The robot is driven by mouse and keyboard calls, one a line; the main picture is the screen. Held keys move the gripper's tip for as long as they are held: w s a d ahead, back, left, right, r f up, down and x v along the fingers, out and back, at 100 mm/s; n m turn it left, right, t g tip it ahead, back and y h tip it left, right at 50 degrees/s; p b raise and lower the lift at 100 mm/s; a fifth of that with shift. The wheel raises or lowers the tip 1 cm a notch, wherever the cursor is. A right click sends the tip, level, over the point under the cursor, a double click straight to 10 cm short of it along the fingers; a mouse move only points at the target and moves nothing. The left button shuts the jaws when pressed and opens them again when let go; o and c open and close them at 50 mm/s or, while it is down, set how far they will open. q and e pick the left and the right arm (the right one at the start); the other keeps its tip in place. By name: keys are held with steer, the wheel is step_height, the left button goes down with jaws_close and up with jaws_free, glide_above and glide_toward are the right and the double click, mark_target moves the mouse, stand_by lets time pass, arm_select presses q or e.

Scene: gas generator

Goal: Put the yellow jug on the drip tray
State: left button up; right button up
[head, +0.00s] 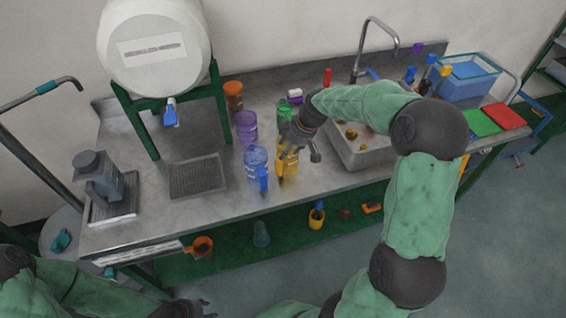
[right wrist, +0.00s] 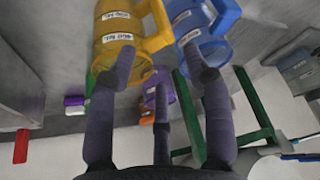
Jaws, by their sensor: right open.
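The yellow jug (head: 288,166) stands upright on the metal counter, right of a blue jug (head: 256,165). In the right wrist view the yellow jug (right wrist: 120,42) is close in front of the fingers, its handle facing right. My right gripper (head: 302,147) is open beside and above the jug; the fingertips reach close to its body and handle, and contact cannot be told. The drip tray (head: 196,178), a dark grille in the counter under the white tank, is bare. My left gripper (head: 190,308) is partly cut off at the bottom edge; its jaws are unclear.
A purple jug (head: 245,127), green jug (head: 284,110) and brown-orange jug (head: 233,95) stand behind. The white tank (head: 153,47) with a blue tap (head: 170,113) sits on a green frame (head: 137,122). A sink (head: 365,155) lies right. Counter between blue jug and tray is clear.

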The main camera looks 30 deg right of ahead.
mark_target(279, 163)
steer(key=b+x, duration=0.1)
steer(key=x, duration=0.2)
steer(key=b+x, duration=0.1)
steer(key=x, duration=0.5)
steer(key=shift+s+a+f+b, duration=0.1)
steer(key=shift+s+f+b, duration=0.05)
steer(key=shift+f+b, duration=0.25)
steer(key=shift+r, duration=0.15)
jaws_close()
